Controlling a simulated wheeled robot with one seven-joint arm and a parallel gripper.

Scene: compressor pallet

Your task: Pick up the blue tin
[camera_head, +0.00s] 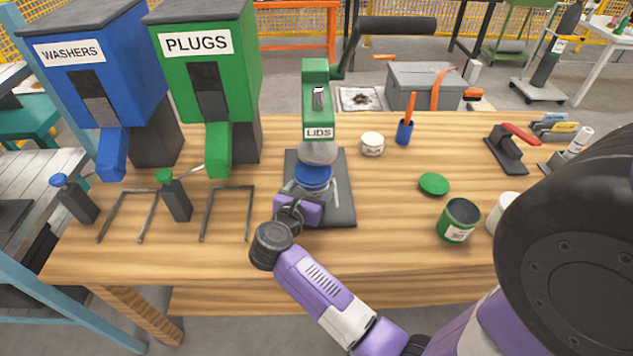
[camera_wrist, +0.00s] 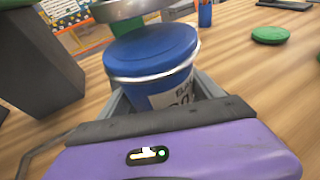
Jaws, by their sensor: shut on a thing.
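The blue tin (camera_wrist: 152,75) has a blue lid with a pale band under it and a white label on its side. It stands upright under the head of the green lid press marked LIDS (camera_head: 317,100). In the head view the tin (camera_head: 313,175) shows just beyond my gripper (camera_head: 300,200), which partly hides it. In the wrist view my gripper's grey fingers (camera_wrist: 160,95) are on both sides of the tin, shut on it. The press's round metal head is close above the lid. I cannot tell whether the tin touches the press base.
A green tin (camera_head: 459,220), a loose green lid (camera_head: 434,184), a white jar (camera_head: 372,144) and a blue pen cup (camera_head: 404,132) stand right of the press. The PLUGS dispenser (camera_head: 207,80) and WASHERS dispenser (camera_head: 97,75) stand left. Bare wood lies between press and green tin.

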